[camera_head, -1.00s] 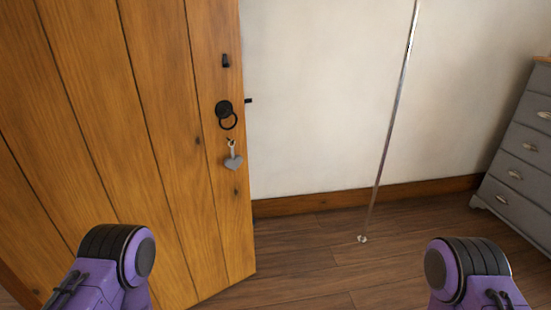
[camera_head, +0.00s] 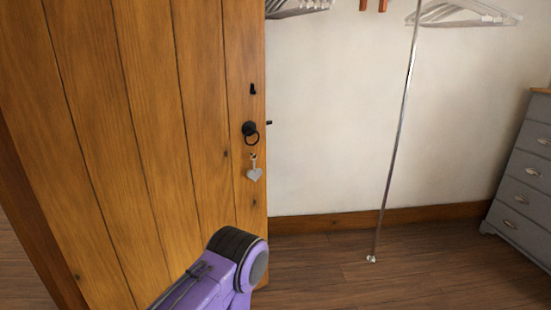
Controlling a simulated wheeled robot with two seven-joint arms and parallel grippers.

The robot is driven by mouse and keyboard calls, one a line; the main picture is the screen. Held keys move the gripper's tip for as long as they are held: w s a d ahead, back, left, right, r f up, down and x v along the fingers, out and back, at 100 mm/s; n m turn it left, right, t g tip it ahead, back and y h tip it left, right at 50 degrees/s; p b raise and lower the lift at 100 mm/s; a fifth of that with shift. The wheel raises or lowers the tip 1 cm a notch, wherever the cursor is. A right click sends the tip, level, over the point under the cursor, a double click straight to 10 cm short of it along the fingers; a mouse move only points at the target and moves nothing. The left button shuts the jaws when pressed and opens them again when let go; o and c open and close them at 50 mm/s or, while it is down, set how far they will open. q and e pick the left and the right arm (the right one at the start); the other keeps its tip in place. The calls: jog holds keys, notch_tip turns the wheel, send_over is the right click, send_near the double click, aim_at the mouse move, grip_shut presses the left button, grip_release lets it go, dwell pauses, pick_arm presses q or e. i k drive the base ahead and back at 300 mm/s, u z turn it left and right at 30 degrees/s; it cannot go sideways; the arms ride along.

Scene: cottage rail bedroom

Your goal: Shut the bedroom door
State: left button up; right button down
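The wooden plank bedroom door (camera_head: 150,130) stands open and fills the left of the head view. Its black ring handle (camera_head: 250,133) is near its right edge, with a grey heart tag (camera_head: 254,174) hanging below. A small black latch piece juts from the door's edge. A purple and black link of my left arm is in front of the door's lower part, and I cannot tell whether it touches the door. Neither gripper is in view.
A thin metal pole (camera_head: 397,150) stands on the wooden floor (camera_head: 400,275) right of the door. Hangers (camera_head: 465,14) show at the top. A grey chest of drawers (camera_head: 520,180) is at the right edge. The floor between is clear.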

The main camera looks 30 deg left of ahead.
aim_at(127, 122)
jog(key=u, duration=0.05)
jog(key=i, duration=2.2)
jog(key=u, duration=1.3)
jog(key=i, duration=1.1)
jog(key=u, duration=1.1)
